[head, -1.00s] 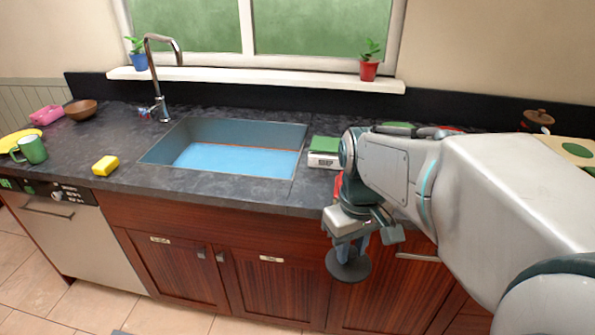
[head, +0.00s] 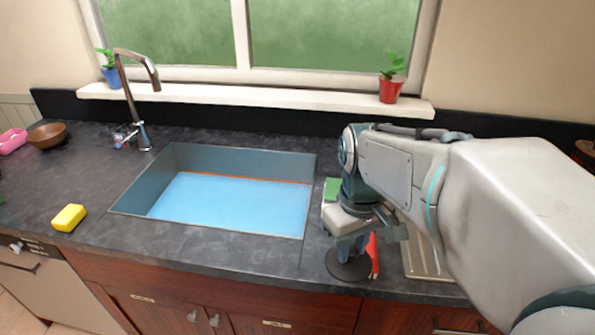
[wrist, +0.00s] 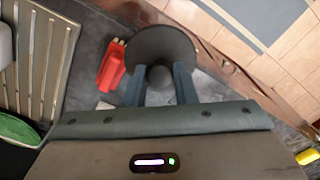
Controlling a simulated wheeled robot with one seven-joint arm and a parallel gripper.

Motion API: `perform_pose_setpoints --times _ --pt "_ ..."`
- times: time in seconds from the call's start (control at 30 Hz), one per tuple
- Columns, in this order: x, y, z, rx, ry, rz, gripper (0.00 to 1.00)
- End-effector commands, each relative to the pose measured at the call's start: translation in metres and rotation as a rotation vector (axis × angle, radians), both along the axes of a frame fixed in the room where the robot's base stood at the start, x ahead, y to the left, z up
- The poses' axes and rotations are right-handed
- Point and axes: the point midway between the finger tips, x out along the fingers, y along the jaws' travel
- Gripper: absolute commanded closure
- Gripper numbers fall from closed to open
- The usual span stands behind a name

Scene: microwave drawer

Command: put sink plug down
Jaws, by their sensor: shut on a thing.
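The sink plug (head: 348,266) is a dark round disc with a knob. My gripper (head: 352,246) is shut on its knob, with the disc below the fingers. In the head view the plug shows against the counter to the right of the sink, near the front edge. In the wrist view the plug (wrist: 163,48) sits between the two fingertips of my gripper (wrist: 160,78), partly over the counter and near the cabinet edge. I cannot tell whether the disc touches the counter.
A red object (head: 373,256) is right beside the plug. A ridged metal drainer (head: 424,258) lies to the right. The sink basin (head: 228,202) and a yellow sponge (head: 69,217) are to the left. A green-topped box (head: 331,190) stands behind my gripper.

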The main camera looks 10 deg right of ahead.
Motion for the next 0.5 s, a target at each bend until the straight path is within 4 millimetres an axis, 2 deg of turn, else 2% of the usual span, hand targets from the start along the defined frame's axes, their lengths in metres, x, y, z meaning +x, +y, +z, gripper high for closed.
perform_pose_setpoints --times 0.5 --pt "0.08 0.008 -0.048 0.001 0.004 0.0 0.97"
